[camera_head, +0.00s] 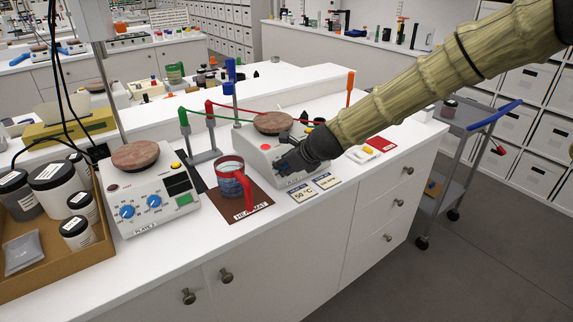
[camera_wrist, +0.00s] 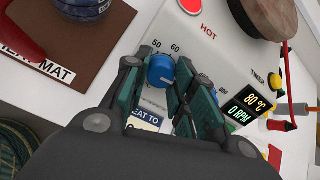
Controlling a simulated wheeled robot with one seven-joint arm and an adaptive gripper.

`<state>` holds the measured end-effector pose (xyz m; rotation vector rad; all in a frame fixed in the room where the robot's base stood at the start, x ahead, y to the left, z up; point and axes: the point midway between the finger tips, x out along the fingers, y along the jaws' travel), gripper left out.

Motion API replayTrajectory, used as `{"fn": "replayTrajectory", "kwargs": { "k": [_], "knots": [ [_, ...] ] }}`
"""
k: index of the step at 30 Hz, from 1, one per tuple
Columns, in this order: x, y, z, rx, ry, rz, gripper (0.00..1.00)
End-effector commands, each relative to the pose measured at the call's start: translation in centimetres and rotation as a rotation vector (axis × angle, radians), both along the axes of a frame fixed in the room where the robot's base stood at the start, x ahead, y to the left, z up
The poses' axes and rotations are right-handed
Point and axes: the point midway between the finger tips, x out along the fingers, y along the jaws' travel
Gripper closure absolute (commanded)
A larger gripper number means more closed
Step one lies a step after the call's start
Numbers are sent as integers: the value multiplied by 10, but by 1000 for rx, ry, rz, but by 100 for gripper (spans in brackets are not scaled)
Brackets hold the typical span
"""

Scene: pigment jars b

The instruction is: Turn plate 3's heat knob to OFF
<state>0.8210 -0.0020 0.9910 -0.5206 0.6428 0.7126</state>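Plate 3 (camera_head: 262,150), a white hotplate with a round reddish-brown top (camera_head: 273,123), stands on the right of the bench. Its front is partly hidden by my gripper (camera_head: 290,160). In the wrist view its blue knob (camera_wrist: 161,70) sits beside scale marks 50 and 60. My dark green fingers (camera_wrist: 158,80) are apart, one on each side of the knob; I cannot tell whether they touch it. The display (camera_wrist: 246,104) reads 80 °C and 0 RPM. A red light (camera_wrist: 190,5) is by the word HOT.
Plate 2 (camera_head: 150,196), with two blue knobs, stands to the left. A beaker (camera_head: 231,178) with a red handle stands on the brown heat mat (camera_head: 262,194). Cards (camera_head: 303,191) lie before plate 3. A yellow button (camera_wrist: 275,80) is near the word TIMER.

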Motion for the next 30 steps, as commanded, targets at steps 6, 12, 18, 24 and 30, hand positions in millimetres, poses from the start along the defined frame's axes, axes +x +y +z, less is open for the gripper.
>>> {"fn": "replayTrajectory", "kwargs": {
  "k": [6,12,18,24,30],
  "knots": [
    [0,0,0,-1,-1,1,98],
    [0,0,1,-22,-16,26,98],
    [1,0,1,-85,-62,102,98],
    [1,-1,1,-185,-133,221,98],
    [1,-1,1,-295,-214,354,98]
  ]
}}
